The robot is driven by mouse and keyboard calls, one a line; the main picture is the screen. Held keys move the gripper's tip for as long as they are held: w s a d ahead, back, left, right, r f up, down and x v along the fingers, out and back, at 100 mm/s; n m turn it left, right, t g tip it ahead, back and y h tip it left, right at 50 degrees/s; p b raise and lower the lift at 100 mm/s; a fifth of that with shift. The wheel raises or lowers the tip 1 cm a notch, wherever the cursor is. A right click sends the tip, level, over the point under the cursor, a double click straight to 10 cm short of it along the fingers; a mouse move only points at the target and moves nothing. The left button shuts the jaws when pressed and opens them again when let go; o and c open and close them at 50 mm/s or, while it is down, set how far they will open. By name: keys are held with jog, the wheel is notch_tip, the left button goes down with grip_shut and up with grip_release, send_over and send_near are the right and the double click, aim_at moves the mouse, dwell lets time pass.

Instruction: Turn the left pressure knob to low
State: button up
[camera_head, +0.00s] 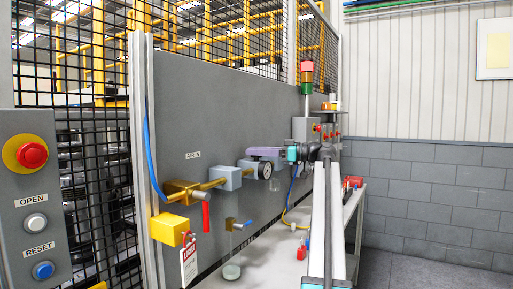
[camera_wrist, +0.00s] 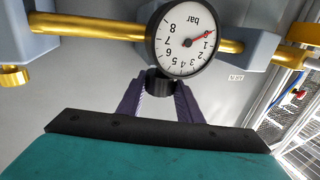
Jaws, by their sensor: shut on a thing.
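The black pressure knob (camera_wrist: 158,84) sits just below the round white gauge (camera_wrist: 185,38) in the wrist view. My gripper (camera_wrist: 158,88) has its two purple fingers on either side of the knob and is shut on it. The knob is hidden by the fingers there. I cannot read any low mark.
A grey-blue block (camera_head: 228,178) and a brass valve (camera_head: 182,191) with a red handle (camera_head: 206,217) sit left of the gauge. A workbench with small red parts (camera_head: 302,250) runs along the panel.

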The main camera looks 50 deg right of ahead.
jog(key=shift+a+r+n+g+y+p, duration=0.15)
jog(key=shift+n+g+y+p, duration=1.35)
jog(key=shift+p, duration=4.55)
jog(key=p, duration=0.2)
jog(key=shift+y+p, duration=0.3)
jog(key=shift+y, duration=0.1)
jog(key=shift+f+n+g+p, duration=0.3)
jog(key=shift+g+p, duration=0.2)
jog(key=shift+p, duration=0.65)
jog(key=o, duration=1)
jog(key=shift+r, duration=0.1)
jog(key=shift+o, duration=0.2)
jog(key=shift+s+d+r+p, duration=0.2)
jog(key=shift+d+p, duration=0.15)
jog(key=shift+p, duration=0.8)
